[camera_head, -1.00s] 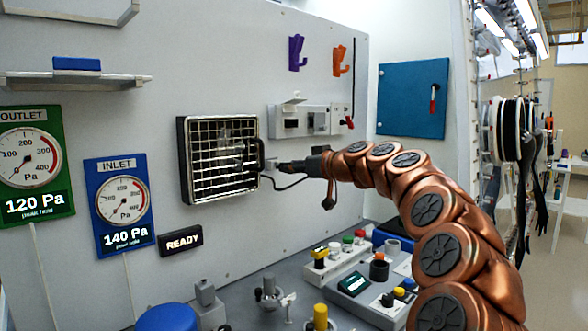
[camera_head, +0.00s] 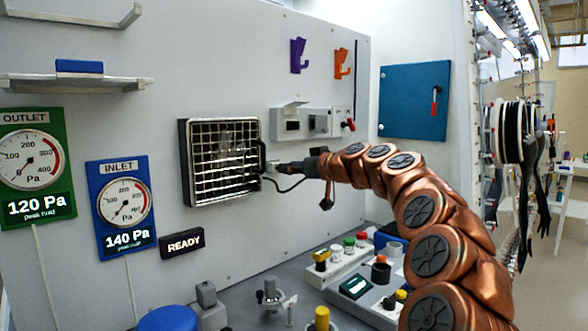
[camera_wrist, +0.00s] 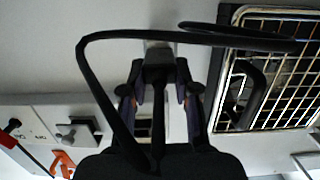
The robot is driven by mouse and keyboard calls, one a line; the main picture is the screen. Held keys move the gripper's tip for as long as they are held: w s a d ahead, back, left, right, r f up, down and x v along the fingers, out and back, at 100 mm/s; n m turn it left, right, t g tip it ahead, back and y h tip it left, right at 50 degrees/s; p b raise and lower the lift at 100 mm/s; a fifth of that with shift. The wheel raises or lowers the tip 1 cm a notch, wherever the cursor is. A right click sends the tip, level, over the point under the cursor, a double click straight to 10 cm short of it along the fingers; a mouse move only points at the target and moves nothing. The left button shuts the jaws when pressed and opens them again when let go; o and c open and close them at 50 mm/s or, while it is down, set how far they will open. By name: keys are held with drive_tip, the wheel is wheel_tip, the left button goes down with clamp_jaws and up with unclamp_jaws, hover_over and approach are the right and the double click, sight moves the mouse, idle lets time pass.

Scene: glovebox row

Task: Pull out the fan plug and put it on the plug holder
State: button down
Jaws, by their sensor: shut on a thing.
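My gripper (camera_head: 287,168) is shut on the black fan plug, just right of the fan; the plug shows between the fingers in the wrist view (camera_wrist: 157,66). A small pale socket (camera_head: 271,165) is on the wall at the fingertips. I cannot tell whether the plug is still seated in it. The black cord (camera_head: 289,188) loops below the gripper and shows large in the wrist view (camera_wrist: 98,90). The fan (camera_head: 222,160) is a square black-framed grille on the wall. A grey panel (camera_head: 311,122) with small fittings is above the gripper; which part is the plug holder is unclear.
A purple hook (camera_head: 298,55) and an orange hook (camera_head: 342,63) hang above the panel. A red-handled switch (camera_head: 349,125) is at its right end. A blue door (camera_head: 414,101) is at right.

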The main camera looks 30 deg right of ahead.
drive_tip(key=shift+x, duration=0.75)
drive_tip(key=c, duration=0.8)
unclamp_jaws()
drive_tip(key=v, duration=1.2)
idle(0.3)
